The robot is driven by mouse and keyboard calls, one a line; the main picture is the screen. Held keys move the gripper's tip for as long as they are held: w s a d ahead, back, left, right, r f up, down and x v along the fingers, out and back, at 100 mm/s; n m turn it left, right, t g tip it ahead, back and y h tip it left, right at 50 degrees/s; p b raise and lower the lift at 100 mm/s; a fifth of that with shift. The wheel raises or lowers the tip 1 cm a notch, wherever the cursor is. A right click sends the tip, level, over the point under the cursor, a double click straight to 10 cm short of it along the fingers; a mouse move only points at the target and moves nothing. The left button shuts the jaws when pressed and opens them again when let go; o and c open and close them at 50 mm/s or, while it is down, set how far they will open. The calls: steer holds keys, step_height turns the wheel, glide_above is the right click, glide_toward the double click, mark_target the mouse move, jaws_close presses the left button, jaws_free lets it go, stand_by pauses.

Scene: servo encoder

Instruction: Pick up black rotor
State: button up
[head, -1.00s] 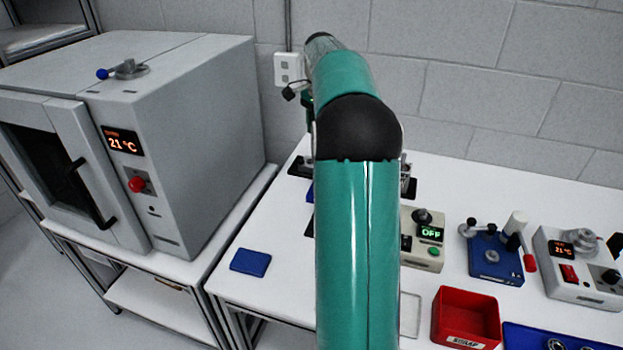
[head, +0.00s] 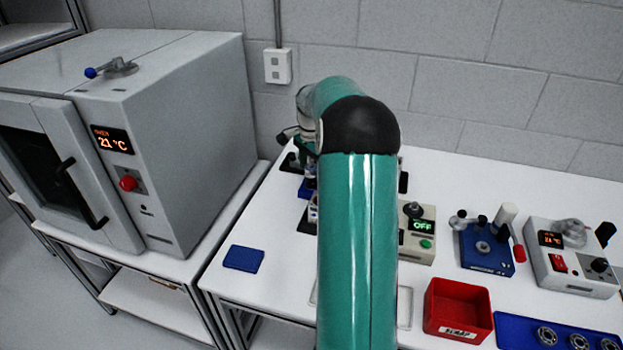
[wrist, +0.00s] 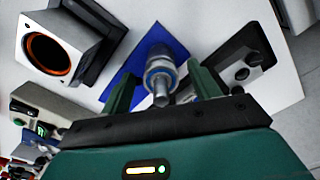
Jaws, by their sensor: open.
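My gripper (wrist: 163,78) is open in the wrist view, with one green finger on each side of an upright metal shaft part (wrist: 160,72). This part has a silver shaft, a blue ring and a grey body, and it stands over a blue base (wrist: 133,66). I see gaps between the fingers and the part. I cannot tell for sure that it is the black rotor; no plainly black rotor shows. In the head view my arm hides most of that spot, and only part of a blue fixture (head: 308,187) shows beside it.
A grey block with an orange-lined bore (wrist: 47,52) stands left of the part in the wrist view. A dark fixture (wrist: 245,62) stands right. In the head view, an oven (head: 190,140), a red bin (head: 458,299), a control box (head: 418,240) and a blue tray (head: 510,328) show.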

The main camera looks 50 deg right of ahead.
steer(key=shift+f, duration=0.2)
jaws_close()
steer(key=shift+r, duration=0.2)
